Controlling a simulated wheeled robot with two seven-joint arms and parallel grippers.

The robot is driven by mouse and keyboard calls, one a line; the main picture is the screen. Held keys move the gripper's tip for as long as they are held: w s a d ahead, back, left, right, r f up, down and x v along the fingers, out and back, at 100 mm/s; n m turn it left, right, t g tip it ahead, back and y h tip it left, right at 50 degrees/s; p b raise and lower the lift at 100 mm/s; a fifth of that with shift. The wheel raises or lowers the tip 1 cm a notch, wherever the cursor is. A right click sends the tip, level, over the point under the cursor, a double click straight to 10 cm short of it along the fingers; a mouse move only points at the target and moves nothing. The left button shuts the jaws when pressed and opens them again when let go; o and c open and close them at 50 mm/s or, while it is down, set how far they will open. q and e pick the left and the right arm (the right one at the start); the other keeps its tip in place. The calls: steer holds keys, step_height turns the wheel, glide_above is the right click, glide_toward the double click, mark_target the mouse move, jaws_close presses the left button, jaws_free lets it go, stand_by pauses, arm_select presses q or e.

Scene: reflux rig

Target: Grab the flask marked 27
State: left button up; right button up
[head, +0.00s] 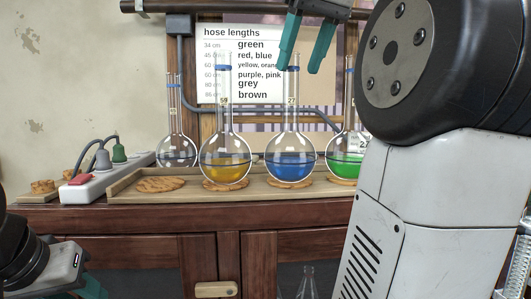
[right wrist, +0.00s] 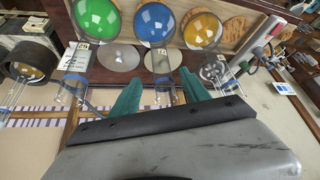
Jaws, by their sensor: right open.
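The flask marked 27 (head: 291,165) holds blue liquid and stands upright on a cork ring on the wooden tray. It also shows in the right wrist view (right wrist: 156,24), with its neck running between my fingers. My right gripper (head: 300,69) is open, its teal fingers pointing down at the top of this flask's neck. In the right wrist view the open fingers (right wrist: 161,74) lie on either side of the neck, with no clear contact. My left gripper (head: 90,286) is at the lower left edge, its fingers mostly cut off.
A yellow flask marked 59 (head: 226,160) stands left of it. A green flask (head: 343,164) stands right, partly hidden by my arm. An empty flask (head: 177,150) is behind left. An empty cork ring (head: 160,184) lies on the tray (head: 125,188). A power strip (head: 100,183) is further left.

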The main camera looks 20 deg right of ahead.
mark_target(296, 72)
steer(key=shift+x, duration=2.95)
steer(key=shift+s+a, duration=0.1)
steer(key=shift+a, duration=0.05)
jaws_close()
